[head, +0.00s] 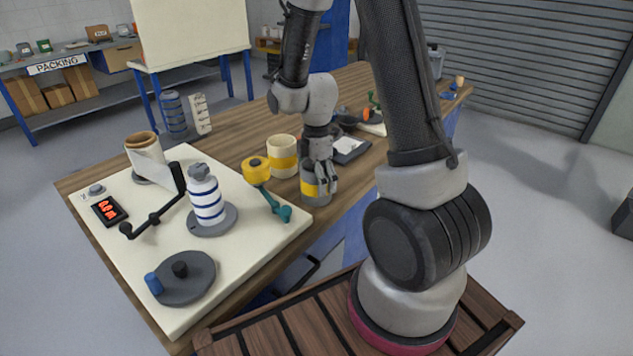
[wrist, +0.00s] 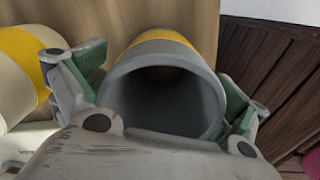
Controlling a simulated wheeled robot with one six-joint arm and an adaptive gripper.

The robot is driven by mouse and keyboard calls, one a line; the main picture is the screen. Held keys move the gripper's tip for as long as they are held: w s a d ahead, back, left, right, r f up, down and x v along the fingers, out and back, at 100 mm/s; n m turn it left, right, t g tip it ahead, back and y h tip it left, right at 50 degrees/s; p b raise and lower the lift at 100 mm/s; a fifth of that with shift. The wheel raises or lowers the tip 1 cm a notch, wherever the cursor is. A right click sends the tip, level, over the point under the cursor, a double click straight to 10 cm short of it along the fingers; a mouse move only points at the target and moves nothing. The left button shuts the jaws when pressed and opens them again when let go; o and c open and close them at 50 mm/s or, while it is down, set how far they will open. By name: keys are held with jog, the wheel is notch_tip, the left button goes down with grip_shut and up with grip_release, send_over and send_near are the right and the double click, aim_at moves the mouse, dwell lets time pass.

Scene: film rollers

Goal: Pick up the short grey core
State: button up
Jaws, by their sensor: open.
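The short grey core (head: 317,191) is a hollow grey cylinder with a yellow band, on the wooden table just right of the white board. In the wrist view the core (wrist: 163,64) shows its open, dark end towards me. My gripper (head: 322,172) is at the core in the head view. In the wrist view my gripper (wrist: 160,95) is open, with one green-padded finger on each side of the core. Small gaps seem to show beside it; contact cannot be told.
A cream core with a yellow band (head: 283,157) stands close by on the left; it also shows in the wrist view (wrist: 30,70). A yellow and teal tool (head: 262,178) lies on the white board (head: 255,228). A striped roll (head: 205,197) stands further left. The table edge is near.

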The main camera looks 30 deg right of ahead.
jog(key=shift+f, duration=0.3)
jog(key=c, duration=1)
